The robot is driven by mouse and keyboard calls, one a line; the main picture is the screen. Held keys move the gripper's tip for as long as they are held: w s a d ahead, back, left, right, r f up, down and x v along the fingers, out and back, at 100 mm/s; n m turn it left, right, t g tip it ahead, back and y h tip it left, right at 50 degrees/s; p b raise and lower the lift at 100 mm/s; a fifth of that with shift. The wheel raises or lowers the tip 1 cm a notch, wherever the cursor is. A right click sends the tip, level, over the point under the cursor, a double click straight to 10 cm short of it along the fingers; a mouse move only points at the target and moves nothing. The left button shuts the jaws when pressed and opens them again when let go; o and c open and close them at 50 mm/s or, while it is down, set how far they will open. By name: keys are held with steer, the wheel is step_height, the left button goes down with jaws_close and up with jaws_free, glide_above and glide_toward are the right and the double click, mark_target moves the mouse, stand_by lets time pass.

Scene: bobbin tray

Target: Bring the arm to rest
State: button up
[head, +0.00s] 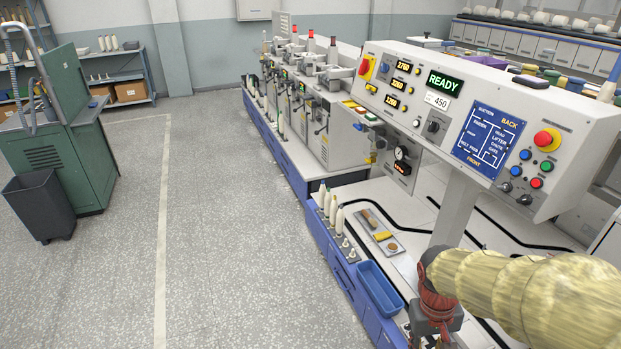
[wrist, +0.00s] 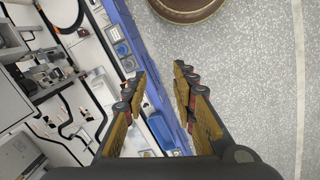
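My arm (head: 530,285), in a pale yellow cover, reaches in from the lower right in the head view, over the near end of the machine. In the wrist view my gripper (wrist: 162,82) is open, its two tan fingers spread apart with nothing between them. The blue tray (head: 381,289) sits at the machine's front edge, left of my wrist, and looks empty; it also shows in the wrist view (wrist: 160,131), below and beyond the fingers. In the head view the gripper fingers are not clearly visible at the bottom edge.
Several white bobbins (head: 333,208) stand along the machine's front edge. A small grey plate (head: 379,232) with small items lies behind them. The control panel (head: 470,120), reading READY, stands above and behind my arm. The grey floor (head: 225,240) left of the machine is clear.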

steer(key=s+a+r+t, duration=0.2)
steer(key=a+r+t, duration=0.1)
steer(key=r, duration=0.5)
steer(key=s+a+r+t+y+p, duration=0.1)
steer(key=s+a+r+t, duration=0.2)
steer(key=r, duration=0.6)
steer(key=shift+s+a+r, duration=0.2)
steer(key=shift+s+a, duration=0.05)
steer(key=shift+a, duration=0.45)
